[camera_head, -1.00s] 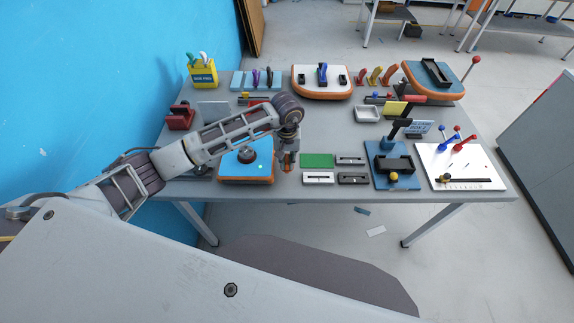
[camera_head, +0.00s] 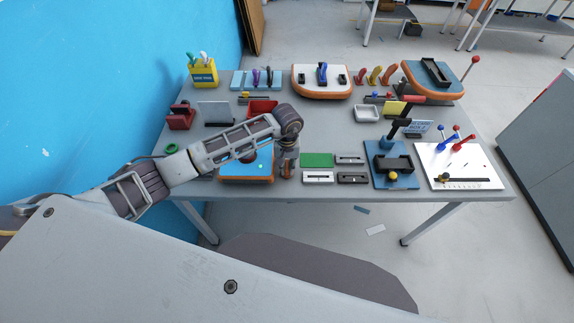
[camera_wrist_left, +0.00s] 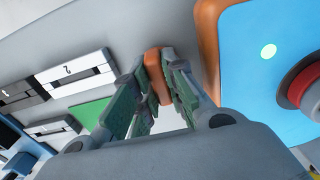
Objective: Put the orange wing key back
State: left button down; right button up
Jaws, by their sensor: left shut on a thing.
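My left gripper (camera_head: 287,168) is over the front middle of the table, just right of the blue board with the orange rim (camera_head: 244,180). In the left wrist view its fingers (camera_wrist_left: 155,85) are shut on an orange piece (camera_wrist_left: 154,68), which I take for the orange wing key; only its end shows between the fingers. I cannot tell whether it touches the table. Slotted plates (camera_wrist_left: 75,71), white and black with numbers, lie to the left in that view, with a green plate (camera_wrist_left: 90,112). My right gripper is not in view.
The blue board also shows in the wrist view (camera_wrist_left: 255,75), with a red and dark knob (camera_wrist_left: 303,85) close beside the gripper. A blue stand (camera_head: 383,180) and white board (camera_head: 435,165) stand at right. A red tray (camera_head: 262,105) lies behind my arm.

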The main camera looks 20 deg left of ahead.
aim_at(287, 165)
pick_arm(q)
jog(key=shift+f, duration=0.15)
jog(key=c, duration=1.5)
grip_release()
jog(key=shift+o, duration=0.2)
jog(key=shift+r, duration=0.2)
jog(key=shift+r, duration=0.35)
notch_tip(287, 165, up, 9)
jog(key=shift+f+b, duration=0.15)
jog(key=shift+b, duration=1.1)
jog(key=shift+r, duration=1.25)
